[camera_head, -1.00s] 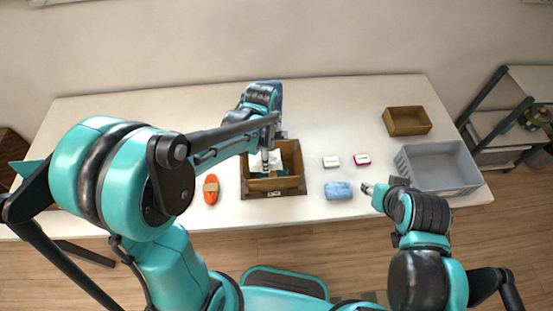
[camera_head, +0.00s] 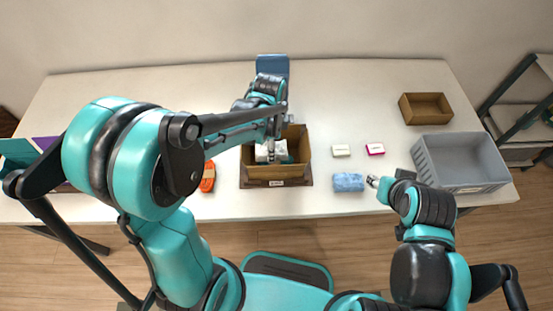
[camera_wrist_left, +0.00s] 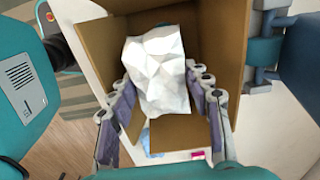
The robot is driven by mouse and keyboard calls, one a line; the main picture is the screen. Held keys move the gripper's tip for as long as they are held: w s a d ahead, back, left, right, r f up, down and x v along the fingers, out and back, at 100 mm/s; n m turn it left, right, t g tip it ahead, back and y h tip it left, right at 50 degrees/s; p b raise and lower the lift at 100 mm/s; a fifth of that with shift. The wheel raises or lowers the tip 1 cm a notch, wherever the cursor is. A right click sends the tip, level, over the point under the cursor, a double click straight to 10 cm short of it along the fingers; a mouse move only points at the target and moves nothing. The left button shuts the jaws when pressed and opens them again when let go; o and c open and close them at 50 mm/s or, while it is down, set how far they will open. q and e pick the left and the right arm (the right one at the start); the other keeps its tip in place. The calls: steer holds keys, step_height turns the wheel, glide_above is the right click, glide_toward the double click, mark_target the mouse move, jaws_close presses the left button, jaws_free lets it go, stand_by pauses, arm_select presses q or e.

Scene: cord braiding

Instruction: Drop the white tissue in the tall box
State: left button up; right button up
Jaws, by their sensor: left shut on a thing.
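My left gripper (camera_wrist_left: 162,105) is shut on the white tissue (camera_wrist_left: 156,68), a crumpled sheet between its two fingers in the left wrist view. The tall box (camera_wrist_left: 185,133) is brown and open; its walls surround the tissue in that view. In the head view the tall box (camera_head: 278,172) stands on a dark base near the table's front edge. My left arm reaches over it from the left and hides part of its opening. The white tissue (camera_head: 262,154) shows partly at the opening. My right gripper (camera_head: 373,181) is right of the blue cloth, its fingers too small to judge.
A blue folded cloth (camera_head: 348,182), a cream block (camera_head: 341,150) and a pink-and-white block (camera_head: 374,149) lie right of the box. An orange brush (camera_head: 208,177) lies left. A brown tray (camera_head: 426,108) and grey bin (camera_head: 461,162) stand at right. The back table is mostly clear.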

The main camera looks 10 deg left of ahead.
arm_select(q)
step_height(320, 180, down, 4)
steer(key=b, duration=0.2)
steer(key=shift+f+b, duration=0.15)
steer(key=shift+b, duration=0.25)
steer(key=o, duration=0.8)
